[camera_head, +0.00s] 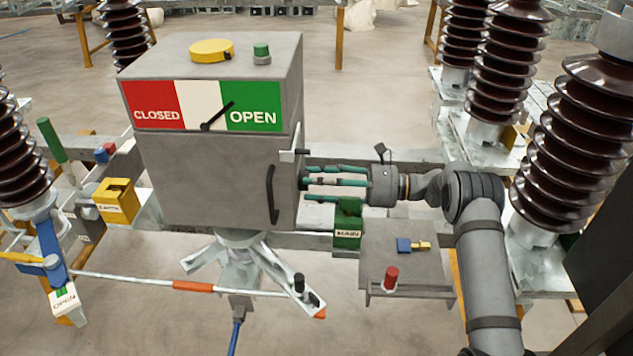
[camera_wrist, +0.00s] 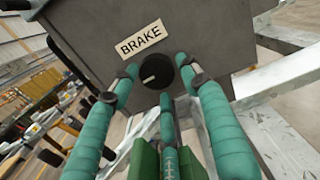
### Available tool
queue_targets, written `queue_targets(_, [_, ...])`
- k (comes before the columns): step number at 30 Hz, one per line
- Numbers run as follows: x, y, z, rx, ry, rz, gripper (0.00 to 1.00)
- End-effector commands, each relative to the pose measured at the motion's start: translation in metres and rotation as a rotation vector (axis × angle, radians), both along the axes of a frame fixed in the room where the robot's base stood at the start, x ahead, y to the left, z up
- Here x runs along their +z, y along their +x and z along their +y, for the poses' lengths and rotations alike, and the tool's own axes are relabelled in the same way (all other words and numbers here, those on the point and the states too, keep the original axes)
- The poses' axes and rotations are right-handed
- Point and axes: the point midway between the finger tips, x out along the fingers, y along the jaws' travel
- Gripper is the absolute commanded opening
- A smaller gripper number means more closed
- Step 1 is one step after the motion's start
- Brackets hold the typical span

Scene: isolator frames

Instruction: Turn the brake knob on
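The brake knob (camera_wrist: 157,72) is round and black with a short white mark on its left side. It sits on the grey box's side face, below a "BRAKE" label (camera_wrist: 140,38). My gripper (camera_wrist: 160,78) has three teal fingers spread around the knob: one at its left, one at its right and one below. The fingers are apart, and I cannot tell whether any tip touches the knob. In the head view my gripper (camera_head: 309,183) reaches from the right to the side of the grey cabinet (camera_head: 205,185). The knob is not clearly visible there.
A green "MAIN" block (camera_head: 347,225) stands just below my fingers. A shelf (camera_head: 405,290) with a red button (camera_head: 390,279) is below my wrist. A door handle (camera_head: 272,195) is on the cabinet front. Brown ribbed insulators (camera_head: 580,140) stand at the right.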

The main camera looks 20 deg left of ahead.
Motion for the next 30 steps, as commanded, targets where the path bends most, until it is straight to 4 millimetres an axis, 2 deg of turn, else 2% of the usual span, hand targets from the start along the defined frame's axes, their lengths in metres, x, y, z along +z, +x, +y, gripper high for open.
queue_targets(4, [0.001,0.000,0.000,0.000,0.002,-0.001,0.55])
queue_targets(14, [0.002,0.002,-0.004,-0.001,0.003,-0.001,0.55])
queue_targets(17, [0.002,0.005,-0.016,-0.004,0.004,0.000,0.55])
queue_targets(27, [0.001,0.020,-0.085,-0.003,0.003,-0.001,0.55])
queue_targets(30, [0.002,0.023,-0.100,-0.002,0.003,-0.001,0.55])
